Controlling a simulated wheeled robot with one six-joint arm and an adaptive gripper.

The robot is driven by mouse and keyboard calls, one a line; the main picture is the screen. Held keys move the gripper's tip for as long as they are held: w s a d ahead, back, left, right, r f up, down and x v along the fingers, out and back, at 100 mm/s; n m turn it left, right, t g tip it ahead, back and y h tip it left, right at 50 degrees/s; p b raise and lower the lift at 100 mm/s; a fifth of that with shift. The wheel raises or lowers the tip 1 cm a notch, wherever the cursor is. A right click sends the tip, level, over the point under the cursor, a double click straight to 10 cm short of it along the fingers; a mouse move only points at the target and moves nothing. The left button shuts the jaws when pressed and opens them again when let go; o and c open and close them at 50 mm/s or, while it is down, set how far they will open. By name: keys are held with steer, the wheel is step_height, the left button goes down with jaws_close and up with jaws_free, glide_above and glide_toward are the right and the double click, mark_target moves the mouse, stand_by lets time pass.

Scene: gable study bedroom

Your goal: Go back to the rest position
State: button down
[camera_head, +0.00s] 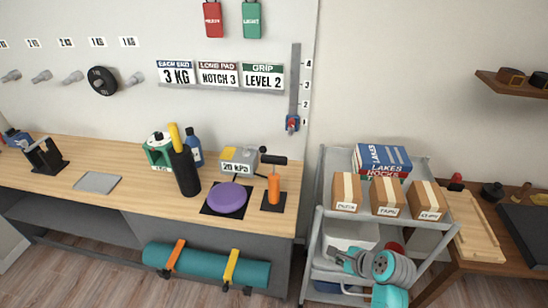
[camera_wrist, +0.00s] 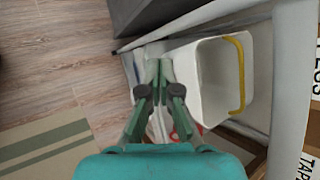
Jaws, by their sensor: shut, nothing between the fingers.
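My gripper (camera_head: 338,254) shows in the head view at the lower right, in front of the grey cart (camera_head: 316,232). Its fingers point left and hold nothing. In the wrist view my gripper (camera_wrist: 158,72) points up the picture, with the green fingertips close together. Beyond and right of the fingers is a white bin (camera_wrist: 208,62) with a yellow handle. I cannot tell from these views whether the fingers touch the bin.
A wooden workbench (camera_head: 125,195) with tools is to the left. A brown table (camera_head: 500,250) is to the right. Open wood floor (camera_wrist: 50,60) lies left in the wrist view.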

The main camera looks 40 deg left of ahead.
stand_by(0.8)
steer(key=s+d+f+n+t+h, duration=0.1)
steer(key=s+d+f+n+t, duration=0.15)
steer(key=s+d+f, duration=0.7)
steer(key=s+d+f+n+t+h, duration=0.1)
steer(key=s+d+n+t+h, duration=0.3)
steer(key=s+d, duration=0.9)
steer(key=s+d+r+n+t+h, duration=0.15)
steer(key=s+d+r+t, duration=0.25)
steer(key=s+d+r, duration=0.6)
steer(key=s+d+r+n+t+h, duration=0.1)
steer(key=s+r+n, duration=0.3)
steer(key=s+r, duration=0.6)
steer(key=shift+s+d+r+t, duration=0.35)
steer(key=shift+d+r, duration=0.15)
steer(key=shift+r, duration=0.3)
